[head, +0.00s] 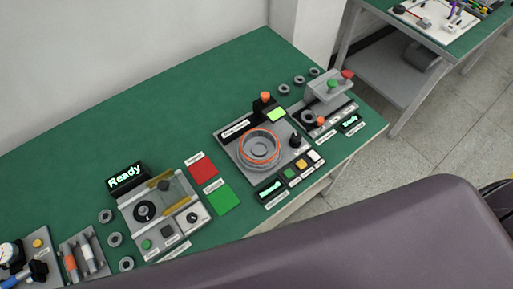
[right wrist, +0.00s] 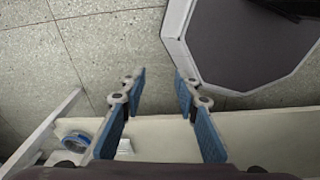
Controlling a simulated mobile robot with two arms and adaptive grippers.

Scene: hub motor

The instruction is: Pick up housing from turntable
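The housing (head: 259,148) is a round grey ring-shaped part with an orange rim. It sits on the turntable station (head: 232,137), a grey plate on the green table, in the head view. My right gripper (right wrist: 159,82) shows in the right wrist view with its two blue-padded fingers apart and nothing between them. It points at the floor, away from the housing, which that view does not show. My left gripper is not in view.
The green table (head: 90,110) also carries a station with a "Ready" display (head: 127,177), red (head: 202,167) and green (head: 223,198) squares, and several small dark rings. A second table (head: 440,40) stands at upper right. A dark smooth shape fills the lower right.

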